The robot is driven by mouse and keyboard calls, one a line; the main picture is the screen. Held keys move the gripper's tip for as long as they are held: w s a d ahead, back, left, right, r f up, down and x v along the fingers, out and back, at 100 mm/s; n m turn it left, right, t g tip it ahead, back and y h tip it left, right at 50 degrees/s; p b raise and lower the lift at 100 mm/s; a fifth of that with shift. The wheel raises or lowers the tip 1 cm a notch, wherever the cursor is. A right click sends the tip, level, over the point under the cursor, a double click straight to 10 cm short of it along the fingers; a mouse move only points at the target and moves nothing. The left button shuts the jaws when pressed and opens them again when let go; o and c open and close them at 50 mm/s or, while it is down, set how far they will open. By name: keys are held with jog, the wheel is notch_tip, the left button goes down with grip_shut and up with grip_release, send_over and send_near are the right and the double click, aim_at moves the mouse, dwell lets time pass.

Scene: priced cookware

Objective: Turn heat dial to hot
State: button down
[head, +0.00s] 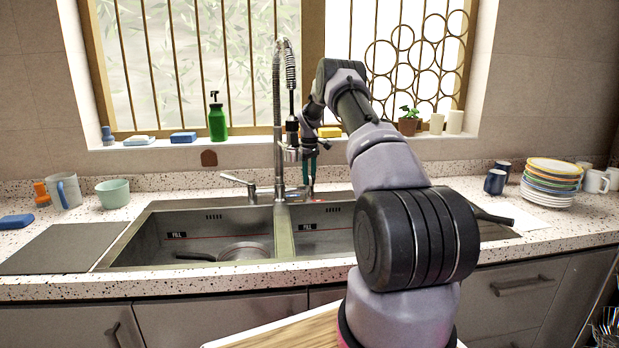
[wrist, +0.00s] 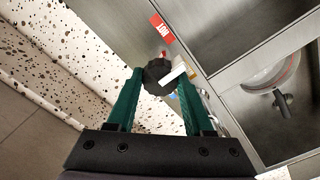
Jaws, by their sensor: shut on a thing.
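The heat dial (wrist: 157,78) is a dark round knob with a white pointer, at the middle of the wrist view. The pointer is aimed to the right and slightly up, towards a pale yellowish patch. A red label reading HOT (wrist: 160,28) lies above the dial, and a small red mark sits just above the knob. A bit of blue shows below right of the knob, partly hidden. My gripper (wrist: 160,76) has its green fingers shut on the dial, one on each side. In the head view my gripper (head: 310,182) reaches down behind the sink's divider; the dial is not clear there.
The double sink (head: 165,250) lies in front, with a pan (head: 246,251) in its left basin. The tall faucet (head: 278,120) stands just left of my gripper. A green bottle (head: 217,122) stands on the sill. Stacked plates (head: 548,190) are at the right.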

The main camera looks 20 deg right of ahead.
aim_at(310, 176)
dwell(0.4)
jog(key=shift+c, duration=1.4)
grip_release()
notch_tip(310, 176, up, 11)
jog(key=shift+f, duration=0.1)
